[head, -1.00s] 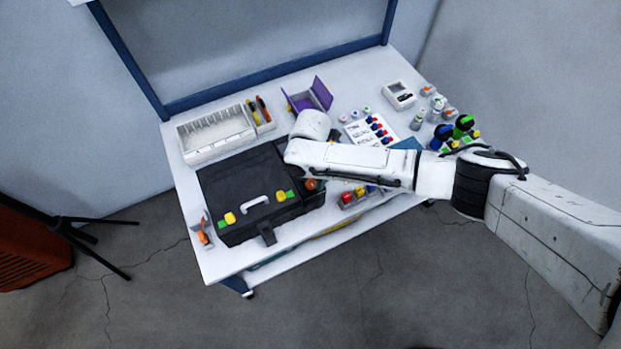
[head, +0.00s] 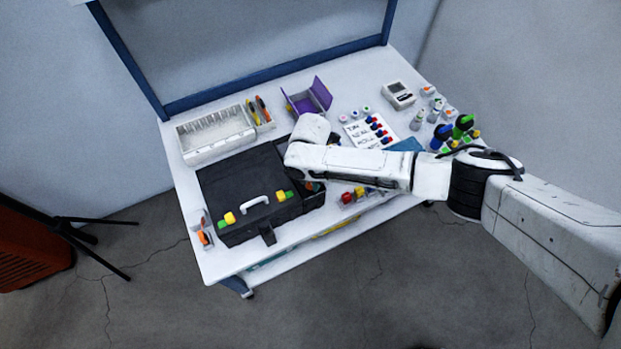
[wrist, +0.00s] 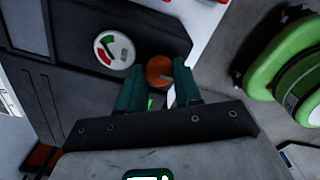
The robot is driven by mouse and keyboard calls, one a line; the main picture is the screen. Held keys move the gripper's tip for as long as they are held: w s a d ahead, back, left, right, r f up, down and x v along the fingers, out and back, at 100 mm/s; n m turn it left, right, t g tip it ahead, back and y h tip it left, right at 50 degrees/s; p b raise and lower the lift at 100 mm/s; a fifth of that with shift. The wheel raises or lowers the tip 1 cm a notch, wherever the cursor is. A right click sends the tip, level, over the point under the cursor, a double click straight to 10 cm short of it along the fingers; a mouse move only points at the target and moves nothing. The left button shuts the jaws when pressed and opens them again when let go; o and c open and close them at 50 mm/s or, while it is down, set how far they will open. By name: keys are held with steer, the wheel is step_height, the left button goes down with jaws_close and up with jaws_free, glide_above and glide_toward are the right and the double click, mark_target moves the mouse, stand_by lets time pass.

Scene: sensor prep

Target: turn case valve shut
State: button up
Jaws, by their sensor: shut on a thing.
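The black case (head: 245,185) lies on the table with its white handle facing the front edge. Its orange round valve knob (wrist: 159,70) shows in the wrist view between my gripper's fingertips. A small part of the knob also shows in the head view (head: 309,187), below my arm. My gripper (wrist: 160,88) has green fingers and is shut on the valve knob. A round gauge (wrist: 114,49) with red, white and green areas sits on the case beside the knob. In the head view my arm hides the gripper.
A white rack (head: 215,136) stands behind the case. A purple open box (head: 309,97), a card with coloured knobs (head: 370,131) and several bottles stand farther right. A small holder with red and yellow pieces (head: 352,196) is close to the case's right side.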

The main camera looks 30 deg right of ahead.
mark_target(311, 183)
steer(key=shift+c, duration=0.3)
steer(key=m+p, duration=0.2)
steer(key=m, duration=0.2)
steer(key=shift+r+m, duration=0.1)
steer(key=shift+m, duration=0.2)
steer(key=m+p, duration=0.1)
steer(key=m, duration=0.4)
steer(key=shift+m+p, duration=0.3)
steer(key=shift+m, duration=0.1)
steer(key=o, duration=1)
steer(key=shift+o, duration=0.2)
step_height(311, 183, up, 11)
steer(key=shift+f+p, duration=0.2)
steer(key=shift+p, duration=0.1)
